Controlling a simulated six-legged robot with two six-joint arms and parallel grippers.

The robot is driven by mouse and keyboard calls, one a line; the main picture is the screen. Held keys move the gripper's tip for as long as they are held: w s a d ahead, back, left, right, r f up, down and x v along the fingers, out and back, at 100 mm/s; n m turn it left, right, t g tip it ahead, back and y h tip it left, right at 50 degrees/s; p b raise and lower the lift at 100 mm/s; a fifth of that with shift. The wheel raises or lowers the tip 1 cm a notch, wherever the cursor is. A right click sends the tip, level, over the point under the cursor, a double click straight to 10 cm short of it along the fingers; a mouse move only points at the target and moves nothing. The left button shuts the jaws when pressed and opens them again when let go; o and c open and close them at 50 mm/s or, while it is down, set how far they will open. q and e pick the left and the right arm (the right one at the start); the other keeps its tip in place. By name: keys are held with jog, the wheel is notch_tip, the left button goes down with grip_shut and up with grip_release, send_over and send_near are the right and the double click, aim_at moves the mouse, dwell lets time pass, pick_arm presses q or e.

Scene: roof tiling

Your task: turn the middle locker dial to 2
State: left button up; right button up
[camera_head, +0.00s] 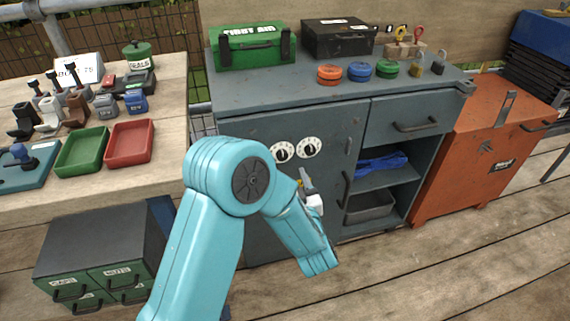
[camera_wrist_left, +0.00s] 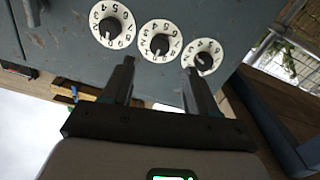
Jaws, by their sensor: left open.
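Three round white dials with dark knobs sit in a row on the grey locker (camera_head: 330,127). In the wrist view, the middle dial (camera_wrist_left: 160,40) lies between one dial (camera_wrist_left: 112,24) on the left and another (camera_wrist_left: 201,57) on the right. The number it points to is too small to read surely. In the head view two dials show, the middle one (camera_head: 282,151) and one to its right (camera_head: 308,147); my left arm hides the third. My left gripper (camera_wrist_left: 157,78) is open and empty, its fingers pointing towards the dials, apart from them. My right gripper is not in view.
A green first aid box (camera_head: 252,46), a black case (camera_head: 338,38) and coloured round tins stand on the locker top. Open shelves (camera_head: 385,180) are at its right, beside an orange chest (camera_head: 470,150). A wooden table (camera_head: 175,95) with trays stands left.

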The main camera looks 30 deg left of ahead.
aim_at(283, 157)
pick_arm(q)
jog(key=x, duration=0.7)
jog(key=shift+w+b, duration=0.1)
jog(key=shift+b, duration=0.2)
jog(key=c, duration=1)
